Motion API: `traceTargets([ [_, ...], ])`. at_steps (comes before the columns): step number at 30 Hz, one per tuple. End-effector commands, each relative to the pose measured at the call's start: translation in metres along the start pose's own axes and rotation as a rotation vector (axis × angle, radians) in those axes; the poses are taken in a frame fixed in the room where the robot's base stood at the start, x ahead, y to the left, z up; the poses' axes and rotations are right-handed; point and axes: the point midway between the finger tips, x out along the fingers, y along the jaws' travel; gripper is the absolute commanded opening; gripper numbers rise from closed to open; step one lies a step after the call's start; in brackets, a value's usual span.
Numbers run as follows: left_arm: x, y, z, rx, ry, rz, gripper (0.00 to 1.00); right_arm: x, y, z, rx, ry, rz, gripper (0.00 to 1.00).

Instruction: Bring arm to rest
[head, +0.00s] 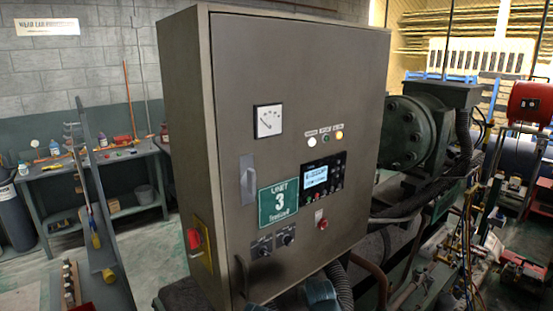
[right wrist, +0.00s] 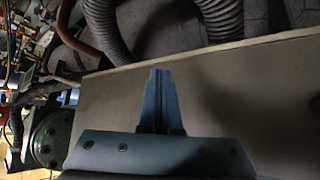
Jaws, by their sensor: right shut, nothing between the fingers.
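My right gripper (right wrist: 160,73) shows in the right wrist view with its blue-grey fingers together and nothing between them. It is in front of a bare grey-brown face of the control cabinet (right wrist: 230,90); I cannot tell the gap to it. In the head view, teal parts of my arm show at the bottom edge, low in front of the cabinet (head: 240,110), but no fingertips can be made out. The cabinet is closed, with a green "Unit 3" sign (head: 278,203), a gauge (head: 268,120) and a lit display (head: 318,177). My left gripper is not in view.
A red rotary switch (head: 194,238) sticks out of the cabinet's left side. Corrugated hoses (right wrist: 225,20) run close beyond the cabinet edge in the right wrist view. Green machinery (head: 410,130) and piping stand to the right. A workbench (head: 90,165) stands at the left wall.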

Motion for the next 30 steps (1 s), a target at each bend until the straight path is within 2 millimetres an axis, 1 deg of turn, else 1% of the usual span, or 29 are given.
traceTargets([
  [1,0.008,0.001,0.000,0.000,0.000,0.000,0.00,-0.005,-0.012,0.037,-0.040,-0.105,-0.006,0.00],
  [2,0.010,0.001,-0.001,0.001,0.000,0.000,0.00,-0.009,-0.017,0.056,-0.064,-0.171,-0.007,0.00],
  [3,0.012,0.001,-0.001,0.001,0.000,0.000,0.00,-0.016,-0.023,0.081,-0.098,-0.257,-0.009,0.00],
  [6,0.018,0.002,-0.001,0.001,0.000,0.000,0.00,-0.037,-0.034,0.136,-0.177,-0.453,-0.017,0.00],
  [9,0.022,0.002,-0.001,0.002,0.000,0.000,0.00,-0.060,-0.040,0.177,-0.245,-0.613,-0.026,0.00],
  [12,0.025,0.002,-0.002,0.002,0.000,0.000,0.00,-0.080,-0.042,0.203,-0.293,-0.727,-0.033,0.00],
  [15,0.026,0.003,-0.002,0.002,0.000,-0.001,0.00,-0.092,-0.043,0.218,-0.322,-0.793,-0.037,0.00],
  [18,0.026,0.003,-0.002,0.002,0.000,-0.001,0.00,-0.098,-0.043,0.223,-0.334,-0.822,-0.038,0.00],
  [30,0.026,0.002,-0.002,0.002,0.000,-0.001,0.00,-0.098,-0.043,0.223,-0.334,-0.825,-0.038,0.00],
])
